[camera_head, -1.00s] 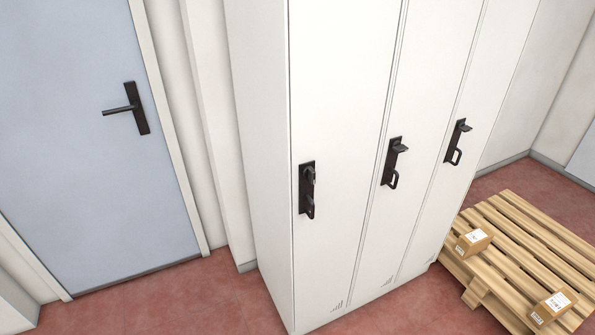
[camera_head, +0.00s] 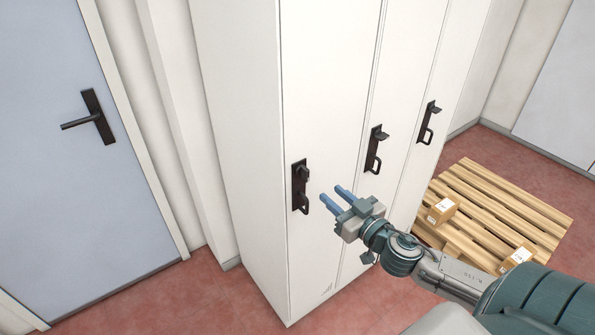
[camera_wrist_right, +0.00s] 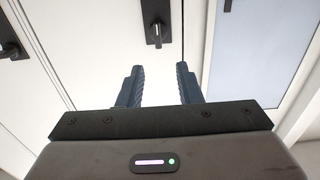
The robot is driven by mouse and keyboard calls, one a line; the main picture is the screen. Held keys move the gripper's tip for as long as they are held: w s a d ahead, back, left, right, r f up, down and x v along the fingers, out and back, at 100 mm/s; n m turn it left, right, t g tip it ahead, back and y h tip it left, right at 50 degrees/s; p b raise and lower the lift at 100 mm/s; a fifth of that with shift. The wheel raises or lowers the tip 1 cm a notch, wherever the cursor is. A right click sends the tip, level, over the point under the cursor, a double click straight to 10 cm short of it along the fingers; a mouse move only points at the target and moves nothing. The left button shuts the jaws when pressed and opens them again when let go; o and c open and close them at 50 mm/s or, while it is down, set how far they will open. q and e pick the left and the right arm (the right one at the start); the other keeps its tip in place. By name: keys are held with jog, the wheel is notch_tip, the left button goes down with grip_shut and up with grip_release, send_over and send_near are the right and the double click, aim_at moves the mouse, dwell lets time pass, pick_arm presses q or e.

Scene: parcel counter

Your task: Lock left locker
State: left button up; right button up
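The left locker (camera_head: 305,90) is a tall white door, closed flush. Its black latch plate (camera_head: 294,189) has a small turn knob (camera_head: 303,173) at the top and a loop handle (camera_head: 304,203) below. The knob looks turned differently from the levers on the other two lockers. My right gripper (camera_head: 330,193) is open and empty, just right of this latch and apart from it. In the right wrist view, the open fingers (camera_wrist_right: 159,67) point toward the left locker's latch (camera_wrist_right: 156,22), with a gap between. My left gripper is not in view.
The middle latch (camera_head: 375,150) and right latch (camera_head: 428,122) have levers sticking out. A blue door (camera_head: 70,180) with a black handle is at the left. A wooden pallet (camera_head: 510,200) with two small boxes (camera_head: 441,209) lies on the red floor at the right.

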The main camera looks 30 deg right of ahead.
aim_at(308, 173)
jog(key=w+p, duration=0.1)
jog(key=w, duration=0.1)
jog(key=w+p, duration=0.2)
jog(key=w, duration=0.1)
jog(key=shift+w+a+r+p, duration=0.15)
jog(key=shift+w+p, duration=0.1)
jog(key=shift+p, duration=0.05)
jog(key=w, duration=0.3)
jog(key=shift+w+p, duration=0.15)
jog(key=shift+p, duration=0.2)
jog(key=shift+w+a+f, duration=0.15)
jog(key=shift+w+f, duration=0.05)
jog(key=shift+w, duration=0.7)
grip_shut()
